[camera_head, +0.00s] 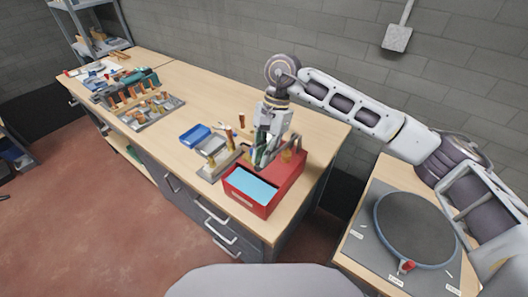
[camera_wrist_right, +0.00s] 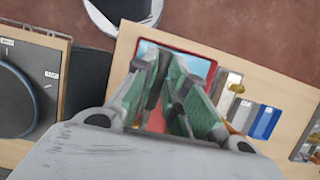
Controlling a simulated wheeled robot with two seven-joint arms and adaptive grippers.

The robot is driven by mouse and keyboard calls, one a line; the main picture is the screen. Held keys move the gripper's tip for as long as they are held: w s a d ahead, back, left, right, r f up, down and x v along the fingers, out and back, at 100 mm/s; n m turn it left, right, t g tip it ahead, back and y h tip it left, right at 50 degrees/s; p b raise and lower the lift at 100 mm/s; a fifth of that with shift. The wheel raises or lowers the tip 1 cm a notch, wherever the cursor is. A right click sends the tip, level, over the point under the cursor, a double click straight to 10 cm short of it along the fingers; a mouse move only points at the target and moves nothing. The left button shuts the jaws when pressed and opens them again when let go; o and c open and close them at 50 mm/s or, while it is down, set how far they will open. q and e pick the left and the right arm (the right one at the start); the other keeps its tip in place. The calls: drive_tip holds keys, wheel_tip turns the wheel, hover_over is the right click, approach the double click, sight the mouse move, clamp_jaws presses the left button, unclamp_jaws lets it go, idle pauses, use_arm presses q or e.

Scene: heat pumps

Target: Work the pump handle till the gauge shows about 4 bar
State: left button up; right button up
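The pump is a red box (camera_head: 285,185) with a light blue inside, standing near the right end of the workbench. My right gripper (camera_head: 262,160) is over its back part, pointing down. In the right wrist view, the green-padded fingers (camera_wrist_right: 168,85) stand a little apart above the red box (camera_wrist_right: 207,67). Some red shows between them near the palm; I cannot tell whether it is the handle or the box body. The handle and the gauge cannot be made out. My left gripper is not in view.
Blue and grey bins (camera_head: 195,135) and a block with brass parts (camera_head: 215,168) stand close left of the box. Racks of copper parts (camera_head: 150,105) are farther left. A round grey plate (camera_head: 415,218) lies on a separate table at right. The bench behind the bins is mostly clear.

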drive_tip(key=shift+f, duration=0.15)
drive_tip(key=shift+f+b, duration=3.2)
drive_tip(key=shift+b, duration=0.1)
idle(0.6)
drive_tip(key=shift+r+p, duration=1.7)
drive_tip(key=shift+r, duration=3.95)
drive_tip(key=shift+f, duration=0.1)
